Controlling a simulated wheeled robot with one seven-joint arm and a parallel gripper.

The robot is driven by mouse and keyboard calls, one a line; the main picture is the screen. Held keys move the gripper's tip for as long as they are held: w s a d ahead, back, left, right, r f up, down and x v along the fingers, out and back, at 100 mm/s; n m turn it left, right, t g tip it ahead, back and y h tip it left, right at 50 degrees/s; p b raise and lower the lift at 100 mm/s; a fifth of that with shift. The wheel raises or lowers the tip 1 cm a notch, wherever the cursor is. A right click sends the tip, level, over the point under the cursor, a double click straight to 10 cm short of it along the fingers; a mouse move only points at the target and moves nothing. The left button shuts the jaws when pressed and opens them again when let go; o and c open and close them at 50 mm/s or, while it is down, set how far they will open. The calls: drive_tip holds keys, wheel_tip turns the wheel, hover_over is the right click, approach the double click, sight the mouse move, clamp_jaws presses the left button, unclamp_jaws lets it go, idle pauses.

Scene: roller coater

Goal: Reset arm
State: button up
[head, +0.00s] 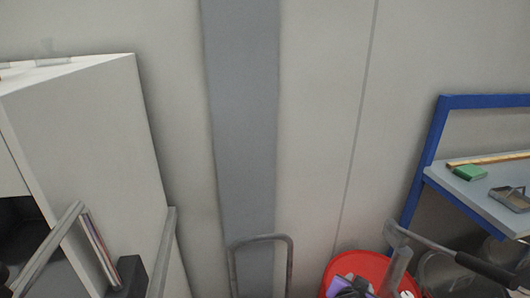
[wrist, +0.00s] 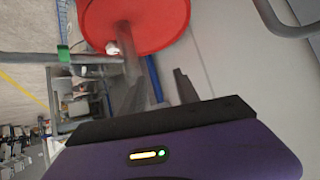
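My gripper (wrist: 156,82) shows in the wrist view as two dark fingers standing apart above a purple and black body. Nothing is held between them. In the head view a purple and black part of my gripper (head: 350,287) shows at the bottom edge, in front of a round red object (head: 372,262). Its fingers cannot be made out there. The red object also shows at the top of the wrist view (wrist: 150,22), beyond the fingers; I cannot tell whether anything touches it.
A white cabinet (head: 92,150) stands at the left. At the right is a blue-framed bench (head: 432,165) with a green block (head: 469,173) and a grey tray (head: 510,199). A grey metal loop (head: 261,239) stands at bottom centre, before a pale wall (head: 320,120).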

drive_tip(key=s+a+r+n+t+y, duration=0.1)
drive_tip(key=s+a+n+t+y, duration=0.25)
drive_tip(key=s, duration=0.35)
drive_tip(key=s+a+r+n+t+y, duration=0.1)
drive_tip(key=s+a+n+t+y, duration=0.2)
drive_tip(key=s, duration=0.4)
drive_tip(key=s+d+r, duration=0.1)
drive_tip(key=s+r, duration=0.2)
drive_tip(key=s, duration=1.1)
drive_tip(key=s+d+r+n, duration=0.1)
drive_tip(key=s+r, duration=0.2)
drive_tip(key=s, duration=1.1)
drive_tip(key=shift+r+g, duration=0.15)
drive_tip(key=shift+g, duration=0.2)
